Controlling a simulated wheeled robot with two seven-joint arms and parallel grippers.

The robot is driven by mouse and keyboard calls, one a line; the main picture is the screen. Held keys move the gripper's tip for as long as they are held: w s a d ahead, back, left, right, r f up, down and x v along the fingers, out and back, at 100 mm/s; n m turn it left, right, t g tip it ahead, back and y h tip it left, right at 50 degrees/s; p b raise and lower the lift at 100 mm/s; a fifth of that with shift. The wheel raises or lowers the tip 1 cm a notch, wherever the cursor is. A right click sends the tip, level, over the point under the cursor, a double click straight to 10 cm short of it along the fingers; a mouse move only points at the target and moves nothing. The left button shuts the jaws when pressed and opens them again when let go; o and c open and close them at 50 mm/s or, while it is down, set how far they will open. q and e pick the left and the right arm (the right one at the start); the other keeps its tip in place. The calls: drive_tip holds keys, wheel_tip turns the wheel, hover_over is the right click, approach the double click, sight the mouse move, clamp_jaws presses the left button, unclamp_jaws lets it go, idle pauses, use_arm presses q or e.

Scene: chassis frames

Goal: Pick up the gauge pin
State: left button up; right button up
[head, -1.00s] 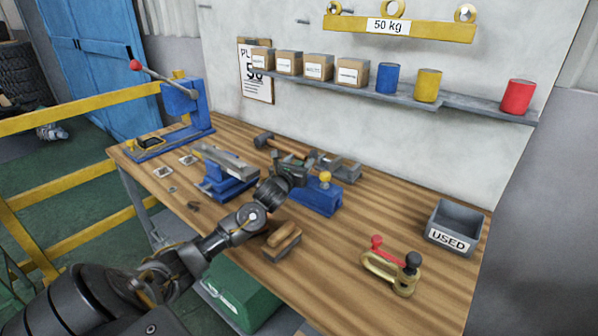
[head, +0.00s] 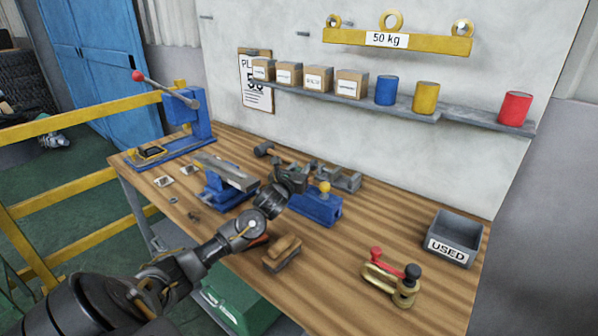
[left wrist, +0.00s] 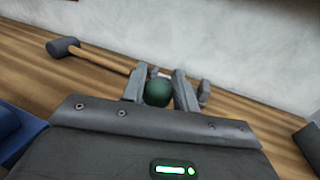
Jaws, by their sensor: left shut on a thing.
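My left gripper (head: 298,172) is over the middle of the bench, beside the blue block with the yellow knob (head: 324,187). In the left wrist view a dark green round knob (left wrist: 158,92) sits between its two fingers (left wrist: 160,82). The gripper is shut on it; I take it for the head of the gauge pin. The rest of the pin is hidden, and I cannot tell whether it is clear of the bench. My right gripper is not in view.
A hammer (head: 262,149) and grey metal blocks (head: 338,178) lie behind the gripper. A blue vise (head: 222,191) is to its left, a wooden brush (head: 283,252) in front. A brass fixture (head: 390,285) and the grey USED bin (head: 466,228) stand right. Bench between is clear.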

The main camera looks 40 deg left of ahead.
use_arm(q)
wheel_tip(320, 180, up, 6)
drive_tip(key=p, duration=0.4)
drive_tip(key=p+v, duration=0.4)
drive_tip(key=v, duration=1.4)
drive_tip(key=shift+p, duration=0.35)
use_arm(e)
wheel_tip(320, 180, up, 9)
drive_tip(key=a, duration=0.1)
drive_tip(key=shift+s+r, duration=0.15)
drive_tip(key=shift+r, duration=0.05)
